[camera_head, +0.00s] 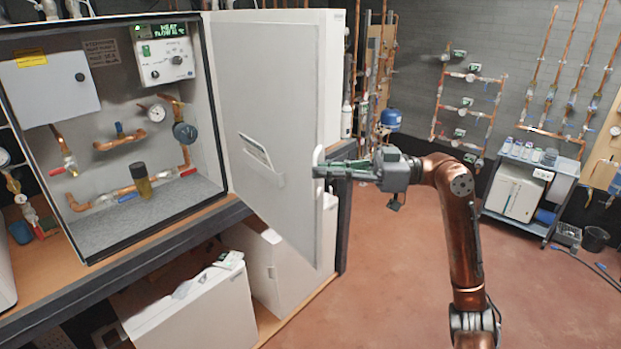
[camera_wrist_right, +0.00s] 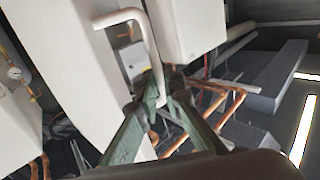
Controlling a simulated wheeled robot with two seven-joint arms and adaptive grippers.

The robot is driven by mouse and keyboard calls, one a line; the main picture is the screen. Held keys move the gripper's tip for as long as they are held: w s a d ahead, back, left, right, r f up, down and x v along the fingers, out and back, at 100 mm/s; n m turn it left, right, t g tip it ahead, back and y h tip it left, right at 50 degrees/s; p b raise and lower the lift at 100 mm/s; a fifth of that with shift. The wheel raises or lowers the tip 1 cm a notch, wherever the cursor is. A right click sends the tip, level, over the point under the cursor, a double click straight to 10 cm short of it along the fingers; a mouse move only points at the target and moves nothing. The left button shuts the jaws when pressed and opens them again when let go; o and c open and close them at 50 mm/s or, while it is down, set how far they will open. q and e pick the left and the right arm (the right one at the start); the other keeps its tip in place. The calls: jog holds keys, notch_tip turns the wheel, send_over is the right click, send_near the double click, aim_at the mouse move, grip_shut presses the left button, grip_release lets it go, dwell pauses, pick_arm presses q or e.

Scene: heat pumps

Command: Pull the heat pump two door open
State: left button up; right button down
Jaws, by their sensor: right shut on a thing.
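The heat pump door (camera_head: 265,120) is a tall light-grey panel, swung open from the cabinet (camera_head: 105,130) at the left in the head view. A paper pocket (camera_head: 262,165) is on its inner face. My right gripper (camera_head: 322,170) is at the door's free edge, with its arm coming from the right. In the right wrist view, the green fingers (camera_wrist_right: 160,98) are closed around the lower part of a white curved handle (camera_wrist_right: 143,35) on the door (camera_wrist_right: 65,55). My left gripper is in neither view.
Inside the cabinet are copper pipes, gauges and a control box (camera_head: 163,50). White units (camera_head: 190,315) sit on a low shelf below the door. A cart (camera_head: 520,195) stands at the far right. The red floor (camera_head: 400,275) around my right arm is clear.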

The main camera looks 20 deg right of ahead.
jog(key=shift+w+d+r, duration=0.2)
jog(key=shift+w+d, duration=0.1)
jog(key=shift+d, duration=0.3)
jog(key=c, duration=2.5)
grip_release()
jog(key=shift+o, duration=0.8)
jog(key=shift+w+a+f, duration=0.25)
jog(key=shift+w+a, duration=0.15)
jog(key=shift+w, duration=0.05)
jog(key=v, duration=1.2)
jog(key=shift+s+d, duration=0.2)
jog(key=shift+s, duration=0.1)
